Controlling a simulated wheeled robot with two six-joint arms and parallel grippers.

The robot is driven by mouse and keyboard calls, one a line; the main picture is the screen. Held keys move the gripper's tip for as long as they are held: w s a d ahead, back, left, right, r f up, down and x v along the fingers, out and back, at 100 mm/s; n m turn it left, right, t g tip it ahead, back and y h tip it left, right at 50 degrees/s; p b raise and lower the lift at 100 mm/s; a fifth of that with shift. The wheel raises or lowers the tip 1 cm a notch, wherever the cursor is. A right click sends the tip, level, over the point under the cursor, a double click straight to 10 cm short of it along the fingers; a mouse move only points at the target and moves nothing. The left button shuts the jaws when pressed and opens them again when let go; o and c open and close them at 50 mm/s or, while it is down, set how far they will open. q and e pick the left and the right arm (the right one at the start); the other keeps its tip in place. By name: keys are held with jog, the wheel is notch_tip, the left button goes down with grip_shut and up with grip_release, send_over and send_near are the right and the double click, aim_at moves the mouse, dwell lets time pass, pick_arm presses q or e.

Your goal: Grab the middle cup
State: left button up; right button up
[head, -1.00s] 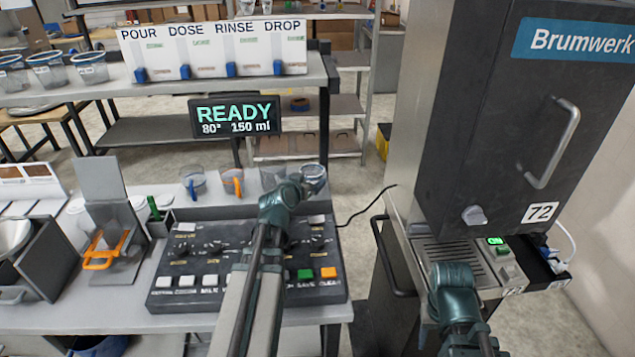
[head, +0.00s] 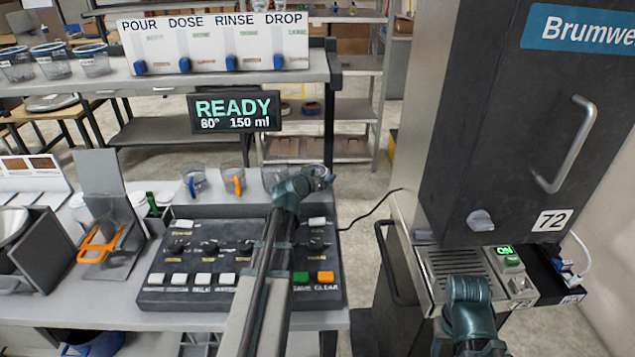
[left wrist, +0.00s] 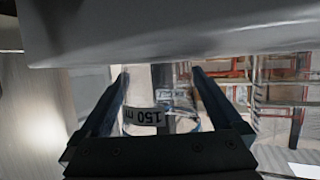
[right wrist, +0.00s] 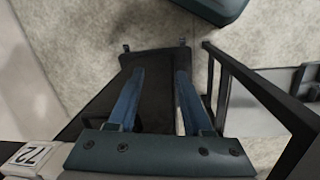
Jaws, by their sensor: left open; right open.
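On the counter behind the control panel stand a clear cup with a blue handle (head: 194,183), one with an orange handle (head: 233,181) and a clear cup (head: 273,178). Another clear cup (head: 320,172) is at the right, partly hidden by my left gripper (head: 305,182). In the left wrist view my left gripper (left wrist: 160,74) is open, with a clear cup marked 150 ml (left wrist: 160,117) showing between its fingers; contact cannot be told. Three blue-rimmed cups stand on the upper shelf, the middle one (head: 50,62) among them. My right gripper (right wrist: 158,72) is open and empty.
The control panel (head: 240,265) lies in front of the cups. A READY display (head: 235,111) stands behind them. The dark Brumwerk machine (head: 500,150) with a drip grille (head: 458,262) is at the right. An orange-handled holder (head: 100,245) is at the left.

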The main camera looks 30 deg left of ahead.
pick_arm(q)
jog(key=c, duration=1.1)
